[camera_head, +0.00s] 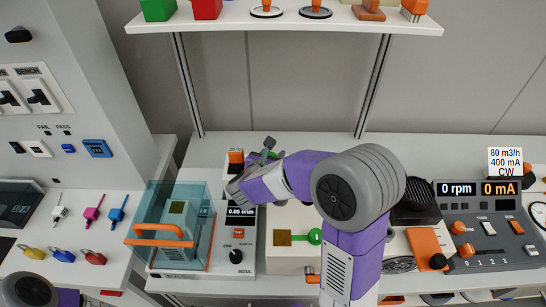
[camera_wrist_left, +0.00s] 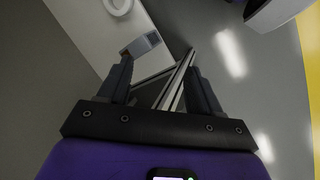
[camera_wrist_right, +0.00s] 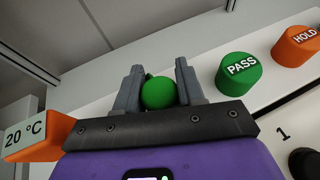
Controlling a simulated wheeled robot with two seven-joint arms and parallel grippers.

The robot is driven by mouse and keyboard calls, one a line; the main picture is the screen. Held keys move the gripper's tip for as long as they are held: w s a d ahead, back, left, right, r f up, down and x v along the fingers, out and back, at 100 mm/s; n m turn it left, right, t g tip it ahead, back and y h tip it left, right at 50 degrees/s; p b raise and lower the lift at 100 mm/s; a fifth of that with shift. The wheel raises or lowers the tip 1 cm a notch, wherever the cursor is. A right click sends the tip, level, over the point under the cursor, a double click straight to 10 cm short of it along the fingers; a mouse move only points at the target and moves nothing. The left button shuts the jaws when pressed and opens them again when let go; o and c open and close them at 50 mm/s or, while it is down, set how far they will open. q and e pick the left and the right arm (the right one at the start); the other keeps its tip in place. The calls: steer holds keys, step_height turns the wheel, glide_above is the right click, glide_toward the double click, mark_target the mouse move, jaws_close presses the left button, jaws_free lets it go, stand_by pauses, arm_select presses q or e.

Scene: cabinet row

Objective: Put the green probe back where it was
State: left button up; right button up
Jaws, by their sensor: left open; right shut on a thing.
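My right gripper (camera_head: 268,152) reaches over the back of the bench, behind the meter. In the right wrist view its fingers (camera_wrist_right: 157,88) are shut on a round green end, which I take to be the green probe (camera_wrist_right: 159,93). The rest of the probe is hidden. A green round piece (camera_head: 315,236) with a short stem lies on a cream box (camera_head: 283,256) in the head view; I cannot tell if it belongs to the probe. My left gripper (camera_wrist_left: 161,82) is open and empty, away from the bench.
The meter (camera_head: 241,211) reads 0.05 ohm. Left of it stands a clear cover (camera_head: 160,205) with an orange handle. An orange 20 °C block (camera_wrist_right: 38,137), a green PASS button (camera_wrist_right: 239,73) and an orange HOLD button (camera_wrist_right: 297,46) are near the right gripper.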

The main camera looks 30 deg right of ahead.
steer(key=shift+f, duration=0.15)
steer(key=o, duration=1.1)
steer(key=shift+r, duration=0.35)
steer(key=p+v, duration=0.3)
steer(key=v, duration=0.9)
steer(key=shift+f, duration=0.1)
